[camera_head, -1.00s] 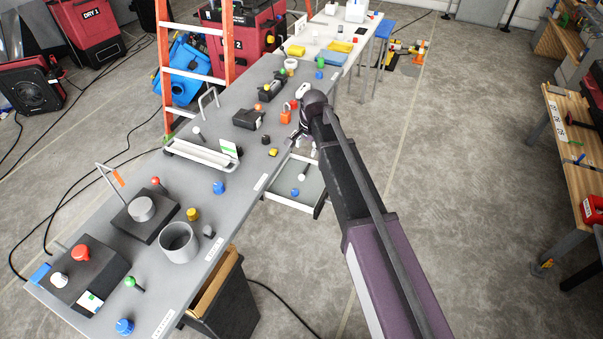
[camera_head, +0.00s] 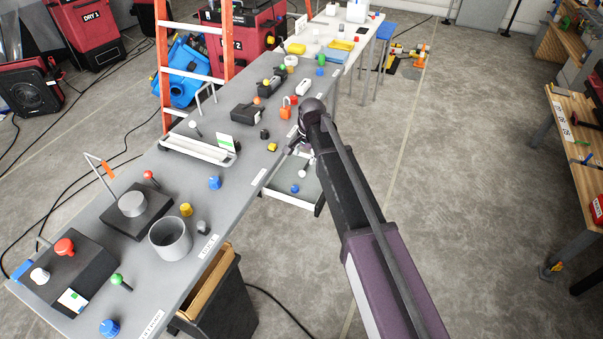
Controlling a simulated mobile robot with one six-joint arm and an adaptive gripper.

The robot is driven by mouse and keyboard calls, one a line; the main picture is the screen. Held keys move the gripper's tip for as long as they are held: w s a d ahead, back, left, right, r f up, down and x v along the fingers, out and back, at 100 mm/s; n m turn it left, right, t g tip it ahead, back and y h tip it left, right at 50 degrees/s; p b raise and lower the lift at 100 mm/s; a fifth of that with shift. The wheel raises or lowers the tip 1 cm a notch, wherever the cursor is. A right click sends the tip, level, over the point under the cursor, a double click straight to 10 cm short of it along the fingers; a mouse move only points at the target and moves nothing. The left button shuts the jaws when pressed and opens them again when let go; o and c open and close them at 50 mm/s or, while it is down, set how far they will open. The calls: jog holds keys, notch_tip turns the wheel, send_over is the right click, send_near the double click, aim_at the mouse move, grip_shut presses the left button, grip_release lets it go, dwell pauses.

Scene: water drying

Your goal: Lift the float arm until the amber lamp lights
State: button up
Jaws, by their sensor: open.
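A thin bent wire arm with an orange tag (camera_head: 108,169) rises at the left of a dark block with a grey cylinder (camera_head: 132,203). It may be the float arm, but I cannot be sure. A small orange dome (camera_head: 267,83) stands near a dark box farther back; I cannot tell whether it is the amber lamp, or whether it is lit. My gripper (camera_head: 299,154) is open, pointing down by the table's right edge, beside a pulled-out drawer (camera_head: 308,202). It is well apart from the wire arm, and my own arm partly hides it.
The long grey table (camera_head: 235,188) carries a grey cup (camera_head: 170,238), a red mushroom button (camera_head: 64,247), a blue knob (camera_head: 214,182) and a white-railed tray (camera_head: 197,150). An orange ladder (camera_head: 163,75) stands behind. Open floor lies to the right.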

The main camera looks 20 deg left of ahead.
aim_at(306, 167)
jog(key=shift+w+a+f+b, duration=0.1)
jog(key=shift+a+f+b, duration=0.1)
jog(key=shift+f+b, duration=1.45)
jog(key=shift+w+a+f+b, duration=0.1)
jog(key=shift+a+f+b, duration=0.1)
jog(key=shift+f+b, duration=1.35)
jog(key=shift+f, duration=0.15)
grip_shut()
